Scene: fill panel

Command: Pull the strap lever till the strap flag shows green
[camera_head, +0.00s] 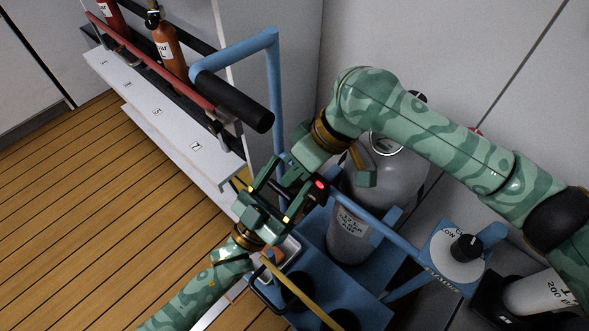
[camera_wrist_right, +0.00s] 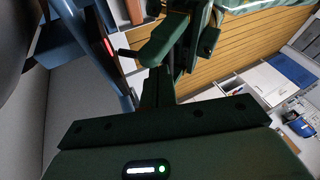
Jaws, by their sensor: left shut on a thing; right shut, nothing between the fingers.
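The strap flag (camera_head: 320,184) shows red on the blue trolley frame beside the grey cylinder (camera_head: 348,232). It also shows red in the right wrist view (camera_wrist_right: 108,48). A short black strap lever (camera_wrist_right: 128,53) sticks out beside the flag, and its outer end meets a green finger. My left gripper (camera_head: 272,198) comes up from the lower left and is shut on the lever; the grip is partly hidden. My right gripper (camera_head: 288,182) is shut and empty, close above the left one. Its fingers (camera_wrist_right: 168,80) overlap the left gripper in the right wrist view.
The blue trolley has a tall handle (camera_head: 274,90) with a black grip. A round dial with a black knob (camera_head: 466,247) is at the right. A white shelf rack (camera_head: 150,110) holds red and orange bottles at upper left. Wooden floor (camera_head: 90,200) is clear at left.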

